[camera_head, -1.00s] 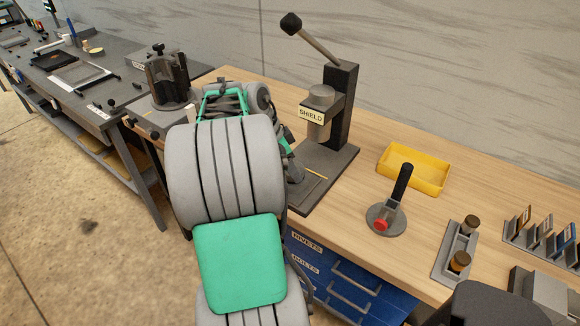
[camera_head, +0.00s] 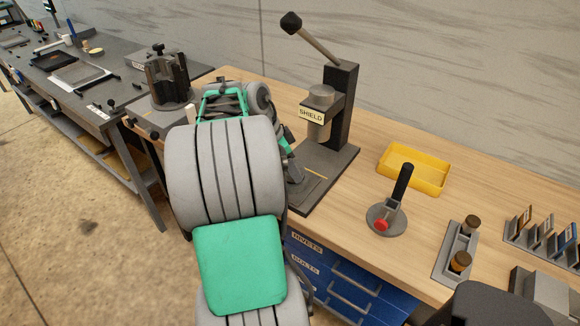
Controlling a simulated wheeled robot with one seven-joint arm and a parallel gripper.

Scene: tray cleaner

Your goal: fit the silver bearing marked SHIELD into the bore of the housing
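A silver cylinder (camera_head: 320,96) hangs in the head of a dark bench press, with a pale label (camera_head: 311,115) reading SHIELD on its front. I cannot tell whether this is the bearing itself or part of the press. No housing with an open bore can be made out for certain. My arm, grey with green panels, fills the middle of the view and reaches toward the left side of the press base (camera_head: 335,160). My gripper is at most partly visible there, low beside the press; its fingers and anything between them are hidden.
The press has a long lever (camera_head: 318,42) with a black knob. To its right are a yellow tray (camera_head: 415,181), a round-based tool with a black handle (camera_head: 402,182), and a grey rack with brown-topped pieces (camera_head: 445,270). A dark clamp-like fixture (camera_head: 168,78) stands left, behind my arm.

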